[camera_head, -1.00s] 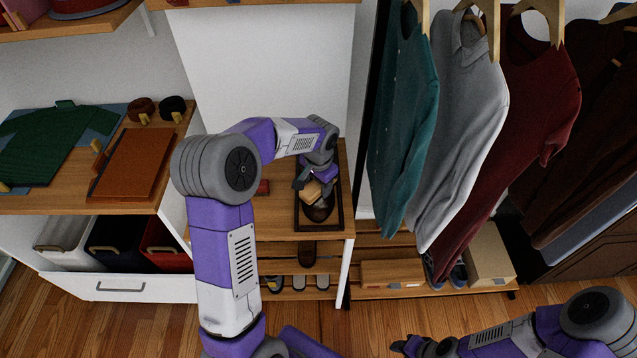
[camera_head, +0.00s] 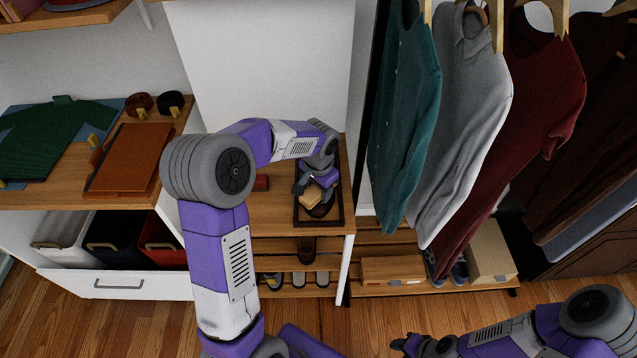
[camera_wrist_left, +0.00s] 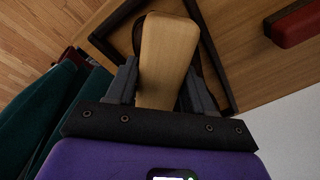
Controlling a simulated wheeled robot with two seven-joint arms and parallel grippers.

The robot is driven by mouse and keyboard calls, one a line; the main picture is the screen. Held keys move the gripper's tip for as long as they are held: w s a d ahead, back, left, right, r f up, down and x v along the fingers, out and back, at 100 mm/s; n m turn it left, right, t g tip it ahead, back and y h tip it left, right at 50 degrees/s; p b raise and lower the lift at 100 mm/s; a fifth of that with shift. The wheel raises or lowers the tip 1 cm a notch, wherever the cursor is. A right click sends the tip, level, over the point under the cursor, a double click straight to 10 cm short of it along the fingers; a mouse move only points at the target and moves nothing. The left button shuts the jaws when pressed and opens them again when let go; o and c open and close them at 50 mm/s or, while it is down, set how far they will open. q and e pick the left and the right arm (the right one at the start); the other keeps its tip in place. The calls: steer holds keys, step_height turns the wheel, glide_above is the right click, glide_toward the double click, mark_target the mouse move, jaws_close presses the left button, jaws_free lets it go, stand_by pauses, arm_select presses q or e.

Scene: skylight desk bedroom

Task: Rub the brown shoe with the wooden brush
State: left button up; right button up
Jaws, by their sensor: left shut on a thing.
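My left gripper (camera_head: 312,184) is shut on the wooden brush (camera_head: 311,198) above the dark tray (camera_head: 297,212) on the wooden shelf top. The brush's pale wooden back fills the space between the fingers in the left wrist view (camera_wrist_left: 167,62). The brown shoe (camera_head: 322,211) lies in the tray, mostly hidden under the brush and gripper. I cannot tell whether the brush touches the shoe. My right gripper (camera_head: 408,345) is low at the right, away from the shelf; its jaws are too small to read.
A dark red block-like item (camera_head: 261,183) lies left of the tray; it also shows in the left wrist view (camera_wrist_left: 295,25). Hanging shirts (camera_head: 404,130) are close on the right. Shoes stand on the lower rack (camera_head: 300,279). A desk with folded clothes (camera_head: 55,140) is at the left.

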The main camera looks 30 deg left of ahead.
arm_select(q)
steer(key=shift+s+d+f, duration=0.15)
steer(key=shift+s+d, duration=0.25)
steer(key=shift+s, duration=0.25)
steer(key=shift+w+a+p, duration=0.35)
steer(key=shift+w+a, duration=0.05)
steer(key=shift+w, duration=0.2)
steer(key=shift+w+a+p, duration=0.35)
steer(key=shift+w, duration=0.25)
steer(key=shift+w+a, duration=0.3)
steer(key=shift+w, duration=0.2)
steer(key=shift+r+p, duration=0.2)
steer(key=shift+p, duration=0.1)
steer(key=shift+s+d+r+p, duration=0.1)
steer(key=shift+s+r+p, duration=0.05)
steer(key=shift+r+p, duration=1.15)
steer(key=shift+s+d+r+p, duration=0.15)
steer(key=shift+r+p, duration=0.7)
steer(key=shift+r, duration=0.7)
steer(key=shift+a, duration=0.1)
steer(key=shift+s+r+p, duration=0.15)
steer(key=shift+r+p, duration=1.05)
steer(key=shift+r, duration=0.4)
steer(key=shift+f, duration=0.1)
